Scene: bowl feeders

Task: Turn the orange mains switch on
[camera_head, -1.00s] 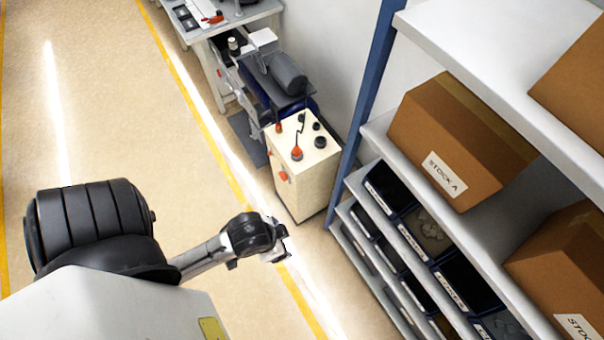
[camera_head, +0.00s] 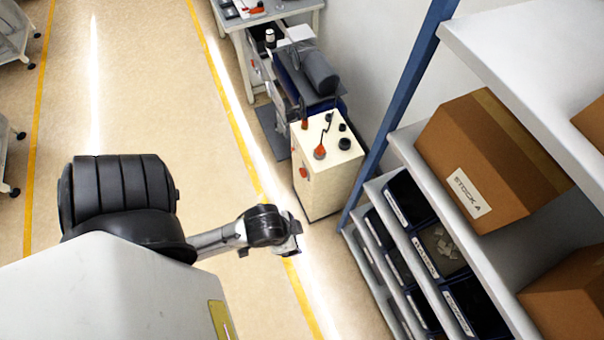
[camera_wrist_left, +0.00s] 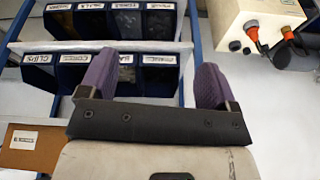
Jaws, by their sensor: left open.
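The orange mains switch (camera_head: 304,172) shows as a small orange-red knob on the front face of a cream cabinet (camera_head: 326,186). My left gripper (camera_head: 297,243) is in front of the cabinet and below it in the head view, apart from it. In the left wrist view my left gripper (camera_wrist_left: 156,62) has its two purple-padded fingers spread, with nothing between them. The cabinet (camera_wrist_left: 228,14) is at the top right of that view, with orange parts on it; I cannot tell which of them is the switch. My right gripper is not in view.
Orange-and-black levers and black knobs (camera_head: 344,143) are on the cabinet top. A blue-framed rack (camera_head: 375,150) with dark bins and a STOCK A box (camera_head: 490,160) stands right of the cabinet. Beyond the cabinet is a workbench (camera_head: 277,15).

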